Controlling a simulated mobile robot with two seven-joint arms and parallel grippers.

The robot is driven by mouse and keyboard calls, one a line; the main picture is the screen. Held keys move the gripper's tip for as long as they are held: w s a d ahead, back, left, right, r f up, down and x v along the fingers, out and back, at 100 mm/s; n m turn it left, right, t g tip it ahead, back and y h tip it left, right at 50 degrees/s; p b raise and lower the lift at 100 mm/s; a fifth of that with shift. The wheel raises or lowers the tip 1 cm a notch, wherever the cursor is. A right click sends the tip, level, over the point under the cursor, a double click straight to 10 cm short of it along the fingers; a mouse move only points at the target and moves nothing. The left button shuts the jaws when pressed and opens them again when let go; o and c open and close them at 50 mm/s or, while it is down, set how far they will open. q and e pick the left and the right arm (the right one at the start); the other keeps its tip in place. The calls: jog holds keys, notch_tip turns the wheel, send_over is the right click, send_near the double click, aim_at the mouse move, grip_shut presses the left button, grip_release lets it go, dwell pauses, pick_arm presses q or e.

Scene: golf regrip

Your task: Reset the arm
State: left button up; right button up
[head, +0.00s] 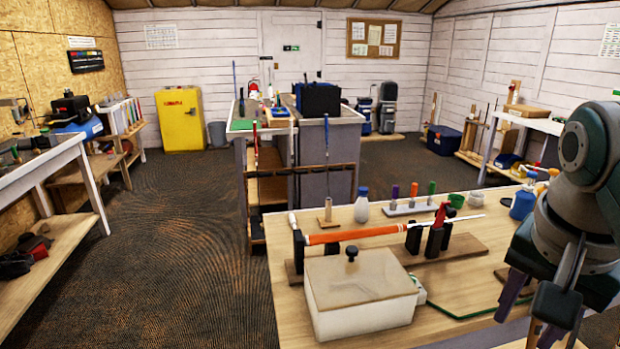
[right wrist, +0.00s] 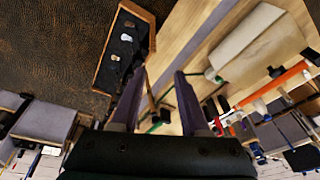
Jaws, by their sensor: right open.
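My right arm (head: 570,180) comes in at the right edge of the head view, over the right side of the near workbench (head: 470,275). My right gripper (head: 530,318) points down, open, with nothing visible between its fingers. In the right wrist view its two purple-grey fingers (right wrist: 160,85) stand apart, above the bench edge and floor. A club with an orange grip (head: 350,235) lies across black supports on a wooden board, left of the gripper and clear of it. My left gripper is not in view.
A white box with a wooden lid (head: 360,285) stands at the bench's front left. A white bottle (head: 361,205), coloured markers in a rack (head: 412,208) and a blue bottle (head: 522,205) stand behind. Carpeted floor (head: 180,240) lies open on the left.

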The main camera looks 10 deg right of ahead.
jog(key=s+a+n+t+y+p, duration=0.2)
jog(key=s+a+n, duration=0.8)
jog(key=s+n, duration=0.55)
notch_tip(320, 180, up, 24)
jog(key=p, duration=2.4)
jog(key=shift+r+m, duration=0.2)
jog(key=shift+m, duration=0.25)
jog(key=shift+f, duration=0.1)
